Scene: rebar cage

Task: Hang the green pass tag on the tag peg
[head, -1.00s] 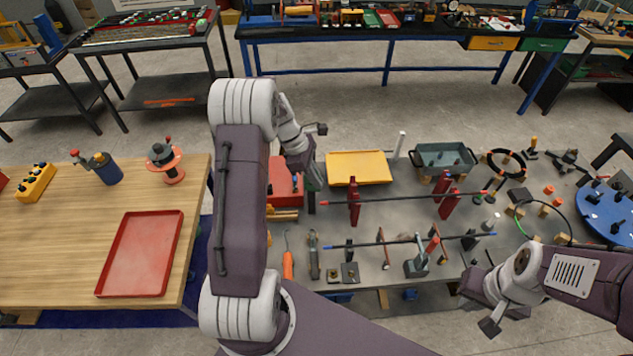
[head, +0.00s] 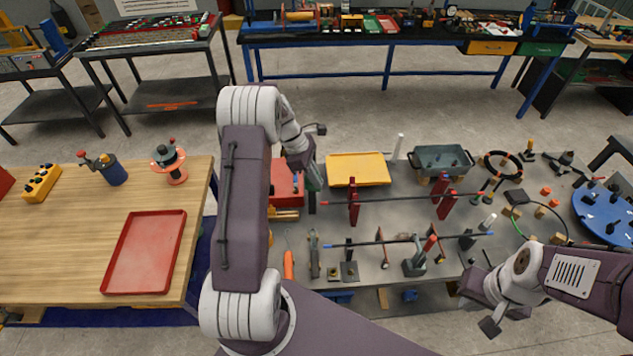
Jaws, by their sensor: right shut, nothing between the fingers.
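My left gripper (head: 313,180) points down over the left part of the grey table, beside a red box (head: 285,182). A dull green patch shows at its fingers; I cannot tell whether it is the green pass tag or part of the gripper, nor whether the jaws are open. My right gripper (head: 468,290) is shut and empty at the table's front right.
Blue (head: 400,240) and red-tipped (head: 400,198) rods lie across stands on the grey table. A grey-green bin (head: 440,158) stands at the back. A wooden table (head: 70,240) with a red tray (head: 146,250) is at left.

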